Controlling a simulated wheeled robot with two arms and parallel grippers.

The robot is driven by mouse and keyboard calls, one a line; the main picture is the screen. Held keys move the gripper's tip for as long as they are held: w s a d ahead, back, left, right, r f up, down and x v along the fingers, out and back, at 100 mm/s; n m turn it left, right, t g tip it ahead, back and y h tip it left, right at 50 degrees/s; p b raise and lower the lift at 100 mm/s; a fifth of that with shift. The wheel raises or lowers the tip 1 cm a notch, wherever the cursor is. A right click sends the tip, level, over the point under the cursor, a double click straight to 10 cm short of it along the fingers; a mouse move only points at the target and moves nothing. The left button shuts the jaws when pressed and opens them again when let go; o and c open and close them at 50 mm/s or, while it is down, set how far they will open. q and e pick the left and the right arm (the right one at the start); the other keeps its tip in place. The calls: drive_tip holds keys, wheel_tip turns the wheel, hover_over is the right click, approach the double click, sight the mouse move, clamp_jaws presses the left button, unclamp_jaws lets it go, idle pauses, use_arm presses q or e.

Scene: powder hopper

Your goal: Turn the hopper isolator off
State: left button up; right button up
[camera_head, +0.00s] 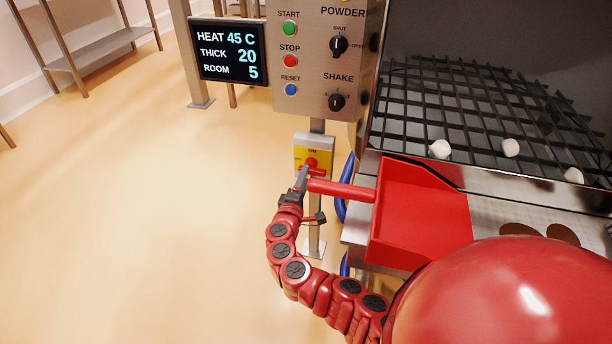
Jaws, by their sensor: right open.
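The hopper isolator (326,146) is a yellow plate on a grey box, fixed to a metal post below the control panel. It has a red rotary handle (313,163) and the word ON at its top. The handle's exact angle is hard to tell because my gripper partly covers it. My right gripper (303,176) is open, with its fingers at the lower left of the red handle. I cannot tell whether they touch it. My left gripper is out of view.
A red scoop (420,215) lies on the machine's edge, its handle (342,190) reaching left close beside my right gripper. Above are the control panel (312,60) and a display (228,50). A black grid (480,110) holds white lumps.

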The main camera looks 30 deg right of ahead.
drive_tip(key=p+v, duration=0.2)
drive_tip(key=v, duration=1.3)
drive_tip(key=shift+s+a, duration=0.3)
